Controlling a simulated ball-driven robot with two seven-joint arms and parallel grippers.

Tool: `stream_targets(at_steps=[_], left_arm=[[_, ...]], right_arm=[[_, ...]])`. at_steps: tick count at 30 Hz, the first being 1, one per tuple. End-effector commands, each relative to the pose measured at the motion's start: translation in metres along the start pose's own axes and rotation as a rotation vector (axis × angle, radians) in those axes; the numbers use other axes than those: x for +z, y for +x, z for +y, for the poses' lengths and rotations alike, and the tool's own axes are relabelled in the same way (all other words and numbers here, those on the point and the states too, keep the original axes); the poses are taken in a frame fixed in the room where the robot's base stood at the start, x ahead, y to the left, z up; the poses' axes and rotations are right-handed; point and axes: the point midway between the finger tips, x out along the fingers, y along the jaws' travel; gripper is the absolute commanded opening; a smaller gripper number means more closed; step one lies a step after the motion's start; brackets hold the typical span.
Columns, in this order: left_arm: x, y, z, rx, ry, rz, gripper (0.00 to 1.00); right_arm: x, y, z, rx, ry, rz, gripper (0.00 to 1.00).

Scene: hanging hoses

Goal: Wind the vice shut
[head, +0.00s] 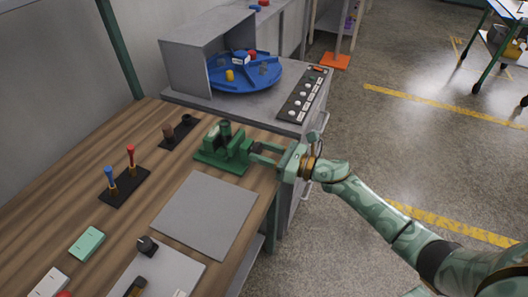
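The green vice (226,148) stands on the wooden workbench (75,183) near its back right corner. Its screw side faces right, towards my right gripper (262,153). My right gripper reaches in from the right, with its two fingers pointing left at the vice and a gap visible between them. The fingertips are close to the vice's right side. I cannot tell whether they touch its handle, which is hard to make out behind the gripper. The jaw gap is too small to judge. My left gripper is not in view.
A grey mat (205,213) lies in front of the vice. Red and blue handled tools (131,157) stand in a dark rack to the left. Behind is a grey cabinet with a blue turntable (245,74) and a button panel (302,95). Floor to the right is open.

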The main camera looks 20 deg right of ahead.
Motion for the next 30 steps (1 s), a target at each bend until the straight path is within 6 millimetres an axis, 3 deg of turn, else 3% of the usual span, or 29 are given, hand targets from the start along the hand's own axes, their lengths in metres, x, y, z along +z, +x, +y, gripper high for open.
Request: stream_targets(at_steps=[7,16,26,27,28,30], left_arm=[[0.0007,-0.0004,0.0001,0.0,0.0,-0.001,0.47],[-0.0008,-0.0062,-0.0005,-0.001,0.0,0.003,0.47],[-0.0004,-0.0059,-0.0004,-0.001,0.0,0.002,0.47],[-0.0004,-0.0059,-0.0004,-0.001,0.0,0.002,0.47],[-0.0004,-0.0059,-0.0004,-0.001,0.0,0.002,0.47],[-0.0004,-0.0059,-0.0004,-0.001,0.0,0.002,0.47]], right_arm=[[0.0002,-0.0004,-0.0003,0.0,0.048,0.0,0.18],[0.001,-0.0006,0.0,-0.001,0.459,0.001,0.18],[-0.0002,-0.0006,-0.0003,-0.002,0.498,0.0,0.18],[-0.0002,-0.0006,-0.0003,-0.002,0.498,0.0,0.52],[-0.0002,-0.0006,-0.0002,-0.001,0.498,0.0,0.6],[-0.0001,-0.0006,-0.0002,-0.001,0.497,0.0,0.63]])
